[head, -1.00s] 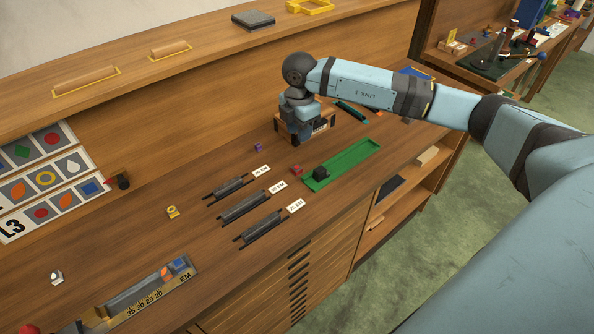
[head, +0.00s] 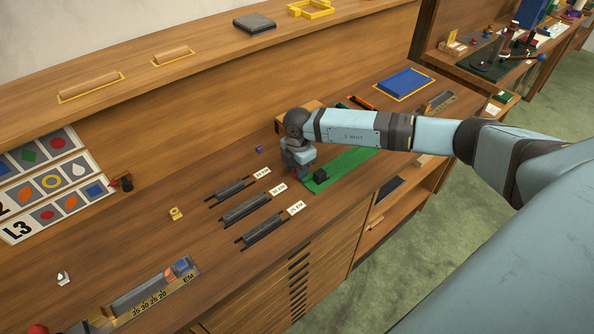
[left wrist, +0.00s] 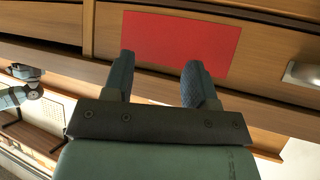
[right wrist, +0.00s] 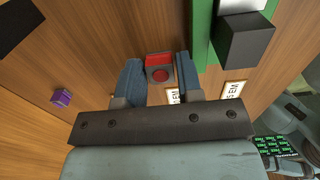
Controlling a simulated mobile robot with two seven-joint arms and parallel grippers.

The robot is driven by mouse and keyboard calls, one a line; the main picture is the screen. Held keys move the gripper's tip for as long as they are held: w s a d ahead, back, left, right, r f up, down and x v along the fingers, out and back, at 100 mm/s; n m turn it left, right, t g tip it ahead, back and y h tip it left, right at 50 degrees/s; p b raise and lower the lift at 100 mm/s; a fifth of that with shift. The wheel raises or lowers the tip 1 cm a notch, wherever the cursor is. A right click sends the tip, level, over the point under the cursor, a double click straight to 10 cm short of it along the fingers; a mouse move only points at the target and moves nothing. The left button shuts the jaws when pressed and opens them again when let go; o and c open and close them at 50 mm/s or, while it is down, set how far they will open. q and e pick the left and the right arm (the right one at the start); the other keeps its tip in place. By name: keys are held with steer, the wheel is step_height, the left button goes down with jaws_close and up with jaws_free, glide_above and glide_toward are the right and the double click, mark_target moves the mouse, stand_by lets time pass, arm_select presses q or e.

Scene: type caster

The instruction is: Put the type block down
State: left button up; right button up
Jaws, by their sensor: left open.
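A small red type block (right wrist: 160,68), with a red disc on a grey face, is between the fingers of my right gripper (right wrist: 159,64) in the right wrist view. The fingers stand on either side of it; I cannot tell whether they press on it or whether it touches the bench. In the head view my right gripper (head: 298,172) is low over the bench, beside the near-left part of the green tray (head: 345,168), and hides the red block. My left gripper (left wrist: 160,80) is open and empty in the left wrist view, with a red panel (left wrist: 180,42) beyond it.
A dark block (head: 320,176) sits at the tray's near end. A purple cube (head: 259,150) lies left of my right gripper. Labelled racks (head: 245,208) stand in front. A yellow block (head: 176,213) and a white one (head: 63,278) lie farther left.

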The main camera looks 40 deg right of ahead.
jaws_close()
steer(key=shift+r, duration=0.2)
step_height(320, 180, up, 20)
steer(key=b, duration=0.2)
